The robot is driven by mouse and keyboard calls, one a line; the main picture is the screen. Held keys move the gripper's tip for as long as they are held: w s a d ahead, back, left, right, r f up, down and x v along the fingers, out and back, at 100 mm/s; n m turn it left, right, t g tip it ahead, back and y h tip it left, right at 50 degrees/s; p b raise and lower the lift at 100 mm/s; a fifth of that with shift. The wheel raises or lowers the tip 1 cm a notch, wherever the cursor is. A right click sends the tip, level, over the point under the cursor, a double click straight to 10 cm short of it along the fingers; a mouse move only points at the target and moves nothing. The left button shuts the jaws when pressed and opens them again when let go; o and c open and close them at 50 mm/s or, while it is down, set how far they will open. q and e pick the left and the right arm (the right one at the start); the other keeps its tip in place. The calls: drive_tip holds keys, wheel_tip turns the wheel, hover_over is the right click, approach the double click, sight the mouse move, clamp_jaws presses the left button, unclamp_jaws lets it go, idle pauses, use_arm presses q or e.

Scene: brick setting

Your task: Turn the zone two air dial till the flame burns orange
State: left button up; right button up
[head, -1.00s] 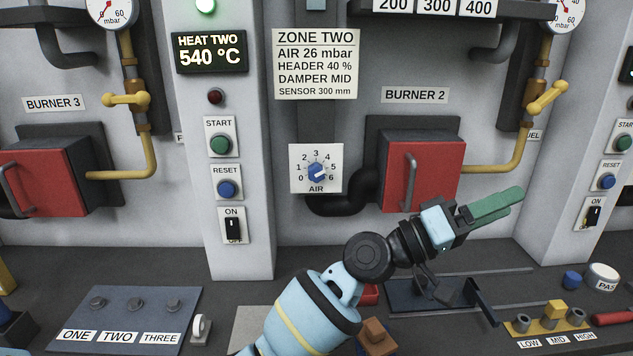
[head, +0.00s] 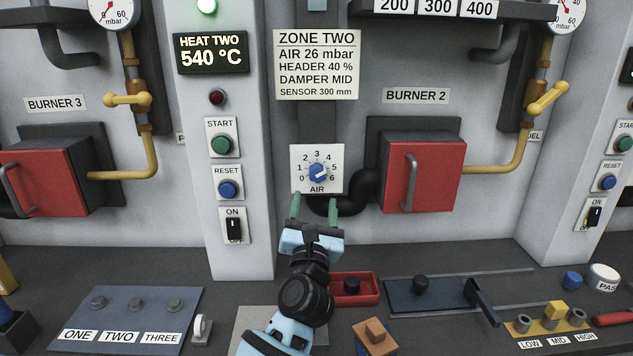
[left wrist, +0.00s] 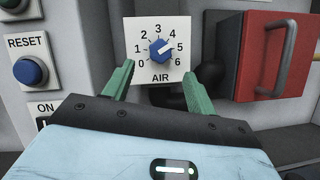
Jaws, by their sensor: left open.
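The zone two air dial (head: 317,173) is a blue knob with a white pointer, on a white plate marked 0 to 6 and AIR. Its pointer is near 5; it also shows in the left wrist view (left wrist: 161,50). My left gripper (head: 314,202) is open and empty, its two green fingers apart just below and in front of the dial plate. In the left wrist view the fingers (left wrist: 158,72) point up on both sides of the dial, apart from the knob. The red burner 2 door (head: 424,175) is shut, and no flame shows. My right gripper is out of view.
The zone two sign (head: 317,64) above reads AIR 26 mbar. A black pipe (head: 357,197) bends beside the dial. The START button (head: 221,145), RESET button (head: 228,189) and ON switch (head: 234,229) are on the pillar to the left. A red tray (head: 370,291) lies on the bench.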

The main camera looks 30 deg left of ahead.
sight(317, 178)
use_arm(q)
drive_tip(key=x, duration=0.5)
drive_tip(key=shift+r, duration=0.1)
drive_tip(key=shift+x, duration=0.95)
